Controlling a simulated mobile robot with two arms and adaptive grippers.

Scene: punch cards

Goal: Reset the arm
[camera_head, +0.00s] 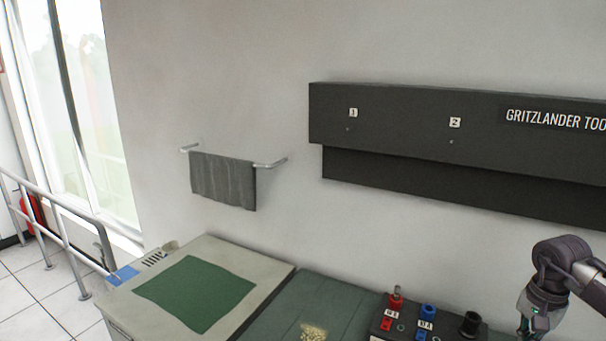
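One of my arms (556,280) shows at the lower right, coming in from the right edge, so it is my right arm. It bends downward, and its gripper end is cut off by the bottom of the picture. My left arm and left gripper are not in view.
A light cabinet (222,248) with a green mat (196,292) stands at lower left. Beside it is a dark green surface (322,292) and a dark box with red and blue parts (405,326). A grey towel (223,180) and black wall panel (400,125) hang behind.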

